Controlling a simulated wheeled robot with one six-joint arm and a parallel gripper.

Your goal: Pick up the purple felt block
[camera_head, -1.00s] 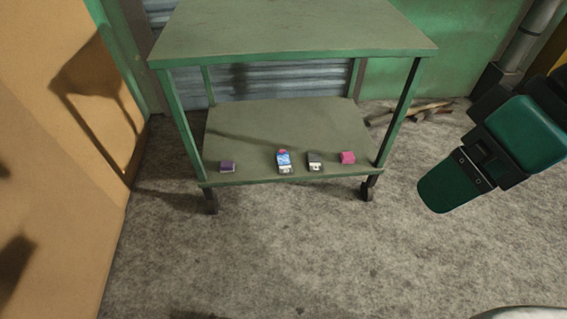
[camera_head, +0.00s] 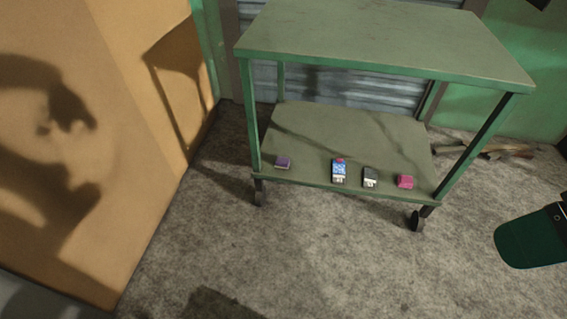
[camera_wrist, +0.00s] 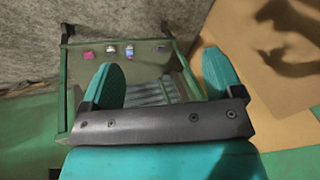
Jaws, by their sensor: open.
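The purple felt block (camera_head: 283,162) is a small block on the lower shelf of the green cart (camera_head: 385,54), at the left end near the front edge. In the wrist view the purple block (camera_wrist: 162,48) shows beyond and between my fingers. My gripper (camera_wrist: 158,58) is open and empty, with its two teal fingers spread wide. It is well apart from the block and the shelf. In the head view only a dark green part of my arm shows at the right edge; the fingers do not show there.
On the same shelf stand a blue-and-white item (camera_head: 339,171), a dark item with a pale front (camera_head: 370,177) and a pink block (camera_head: 405,181). The cart's upper top overhangs the shelf. A tan wall (camera_head: 150,120) stands at left. The concrete floor (camera_head: 330,250) in front is clear.

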